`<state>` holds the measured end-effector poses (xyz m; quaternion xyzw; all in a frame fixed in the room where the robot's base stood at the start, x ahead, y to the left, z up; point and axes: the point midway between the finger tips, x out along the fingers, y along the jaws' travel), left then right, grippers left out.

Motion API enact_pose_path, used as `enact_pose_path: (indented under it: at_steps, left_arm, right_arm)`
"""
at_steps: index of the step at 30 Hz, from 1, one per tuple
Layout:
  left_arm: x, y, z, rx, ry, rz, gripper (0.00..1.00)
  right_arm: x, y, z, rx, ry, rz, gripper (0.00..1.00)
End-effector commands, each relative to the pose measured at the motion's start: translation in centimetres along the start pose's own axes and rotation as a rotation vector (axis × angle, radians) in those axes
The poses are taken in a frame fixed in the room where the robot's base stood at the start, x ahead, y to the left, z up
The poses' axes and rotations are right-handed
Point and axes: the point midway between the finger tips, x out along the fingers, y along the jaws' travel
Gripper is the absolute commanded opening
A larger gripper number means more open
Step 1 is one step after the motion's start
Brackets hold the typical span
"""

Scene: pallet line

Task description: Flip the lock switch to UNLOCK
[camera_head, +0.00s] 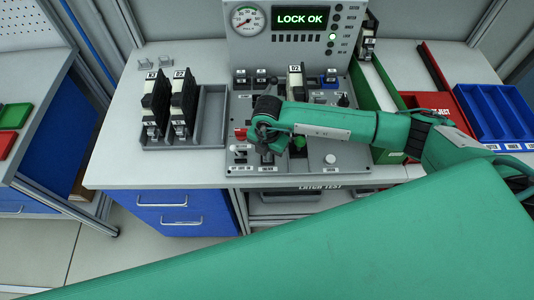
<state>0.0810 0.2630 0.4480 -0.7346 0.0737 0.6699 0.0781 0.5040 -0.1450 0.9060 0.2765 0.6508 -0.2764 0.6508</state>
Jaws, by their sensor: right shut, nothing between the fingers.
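A row of small controls with labels runs along the panel's front edge. My right gripper (266,146) reaches in from the right, points down over the front left part of this row, and is shut with nothing in it. The lock switch appears to be under or beside its fingertips. The gripper hides it in part, so its position and any contact cannot be told. My left gripper is not in view.
A grey tray (208,140) with two black units (183,103) is left of the panel. Another unit (296,82) stands upright on the panel. A red knob (240,134) and green button (299,143) flank the gripper. Green, red and blue bins (489,110) are at right.

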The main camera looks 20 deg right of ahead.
Motion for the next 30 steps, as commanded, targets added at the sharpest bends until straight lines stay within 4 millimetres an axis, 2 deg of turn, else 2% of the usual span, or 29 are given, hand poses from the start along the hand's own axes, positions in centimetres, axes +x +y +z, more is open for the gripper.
enact_pose_path:
  at_steps: [10, 30]
  left_arm:
    - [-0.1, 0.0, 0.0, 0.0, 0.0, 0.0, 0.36]
    - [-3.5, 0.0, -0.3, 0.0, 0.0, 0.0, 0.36]
  right_arm:
    - [-0.1, 0.0, 0.0, 0.001, 0.0, -0.001, 0.0]
    - [-5.5, 0.0, 0.0, 0.001, 0.0, 0.0, 0.0]
